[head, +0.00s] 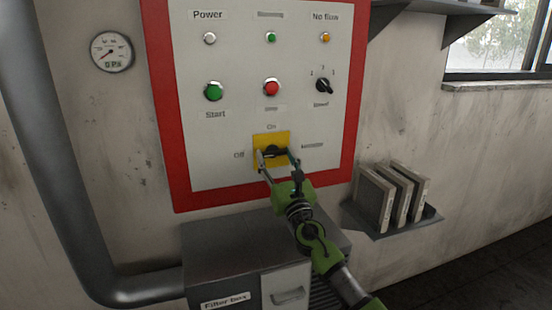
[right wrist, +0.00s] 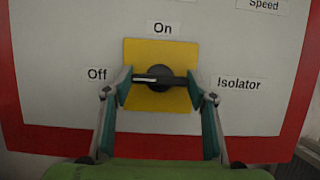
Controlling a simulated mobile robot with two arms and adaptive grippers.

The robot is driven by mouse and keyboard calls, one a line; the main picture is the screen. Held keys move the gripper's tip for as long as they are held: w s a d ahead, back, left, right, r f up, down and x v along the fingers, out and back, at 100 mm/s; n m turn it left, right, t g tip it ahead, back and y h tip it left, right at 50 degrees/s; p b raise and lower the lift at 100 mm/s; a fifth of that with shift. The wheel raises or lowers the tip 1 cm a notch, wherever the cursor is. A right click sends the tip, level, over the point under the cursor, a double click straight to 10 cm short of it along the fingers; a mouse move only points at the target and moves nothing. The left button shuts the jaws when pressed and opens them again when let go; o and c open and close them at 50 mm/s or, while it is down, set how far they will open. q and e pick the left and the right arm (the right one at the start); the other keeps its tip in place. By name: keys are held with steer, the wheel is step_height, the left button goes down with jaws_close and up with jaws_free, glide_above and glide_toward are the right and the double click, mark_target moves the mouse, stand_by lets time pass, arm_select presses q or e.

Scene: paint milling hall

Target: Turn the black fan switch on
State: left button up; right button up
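The black rotary switch (head: 272,151) sits on a yellow plate (right wrist: 182,48) low on the control panel. In the right wrist view its bar handle (right wrist: 172,80) lies level, its pale mark on the left toward the "Off" label; "On" is above the plate and "Isolator" to the right. My right gripper (right wrist: 160,82) is open, with one fingertip at each end of the handle. Both fingertips are very close to the handle; I cannot tell whether they touch it. My left gripper is not in view.
The red-edged panel (head: 230,148) also has a green start button (head: 213,91), a red button (head: 271,87), a black speed knob (head: 323,85) and small lamps above. A filter box (head: 225,248) juts out below. A shelf with binders (head: 390,195) is at right.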

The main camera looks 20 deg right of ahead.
steer(key=shift+m+h, duration=0.4)
steer(key=shift+m, duration=0.2)
steer(key=m+h, duration=0.1)
steer(key=m, duration=0.2)
steer(key=m+h, duration=0.2)
steer(key=m, duration=0.1)
steer(key=shift+a+m+g, duration=0.15)
steer(key=shift+m+g, duration=0.15)
steer(key=shift+m, duration=0.1)
steer(key=m+g+h, duration=0.1)
steer(key=m, duration=0.2)
steer(key=m+h+p, duration=0.1)
steer(key=m, duration=0.2)
steer(key=shift+a+r+g+h, duration=0.1)
steer(key=shift+r+g+h, duration=0.05)
steer(key=shift+g+h, duration=0.25)
steer(key=m+g+p, duration=0.1)
steer(key=m+p, duration=0.1)
steer(key=m, duration=0.2)
steer(key=shift+r+h, duration=0.1)
steer(key=shift+h, duration=0.2)
steer(key=m+g+p, duration=0.1)
steer(key=m+p, duration=0.1)
steer(key=m, duration=0.1)
steer(key=shift+m+g, duration=0.3)
steer(key=shift+g, duration=0.1)
steer(key=shift+m+p, duration=0.3)
steer(key=shift+m, duration=0.1)
steer(key=shift+g, duration=0.3)
steer(key=o, duration=1.1)
